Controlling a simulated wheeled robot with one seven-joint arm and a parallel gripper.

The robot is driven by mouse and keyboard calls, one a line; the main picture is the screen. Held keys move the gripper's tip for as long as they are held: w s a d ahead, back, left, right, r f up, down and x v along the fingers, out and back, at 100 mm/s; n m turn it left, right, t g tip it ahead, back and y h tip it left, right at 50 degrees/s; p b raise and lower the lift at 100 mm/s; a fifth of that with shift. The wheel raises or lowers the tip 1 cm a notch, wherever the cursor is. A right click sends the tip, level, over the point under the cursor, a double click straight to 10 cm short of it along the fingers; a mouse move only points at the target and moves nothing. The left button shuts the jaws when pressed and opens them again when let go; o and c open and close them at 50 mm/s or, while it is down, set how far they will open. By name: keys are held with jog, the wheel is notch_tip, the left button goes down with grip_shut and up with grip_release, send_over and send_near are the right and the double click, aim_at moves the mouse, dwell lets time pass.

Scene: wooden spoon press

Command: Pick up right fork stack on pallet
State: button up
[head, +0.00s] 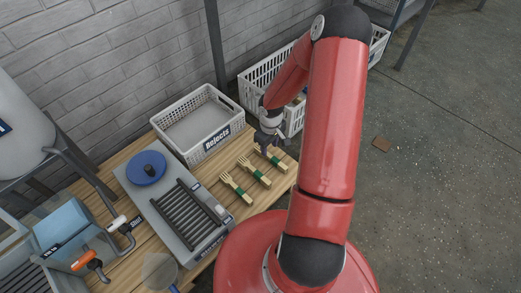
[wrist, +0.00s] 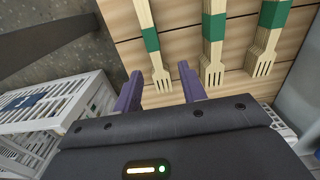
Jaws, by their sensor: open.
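Three stacks of pale wooden forks with green bands lie side by side on the slatted wooden pallet (head: 226,214). The right fork stack (head: 278,162) is partly hidden by my gripper (head: 264,149) in the head view. In the wrist view this stack (wrist: 152,43) is at the left, its tines toward my gripper (wrist: 160,68). My gripper is open and empty, its two purple fingers to either side of the tines in that picture. I cannot tell its height above them. The middle stack (head: 255,172) and left stack (head: 237,188) lie beside it.
A white crate labelled "Rejects" (head: 190,108) stands behind the forks. Another white basket (head: 262,72) stands beyond my gripper; it shows at left in the wrist view (wrist: 45,112). A grey press with dark bars (head: 175,222) is left of the forks. Concrete floor lies right.

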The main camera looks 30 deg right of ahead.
aim_at(269, 155)
jog(key=f, duration=0.2)
jog(key=f+b, duration=0.1)
jog(key=f, duration=0.2)
jog(key=f+b, duration=0.1)
jog(key=f, duration=0.1)
jog(key=shift+w+d+f, duration=0.25)
jog(key=shift+w+f, duration=0.05)
jog(key=shift+w, duration=0.05)
grip_shut()
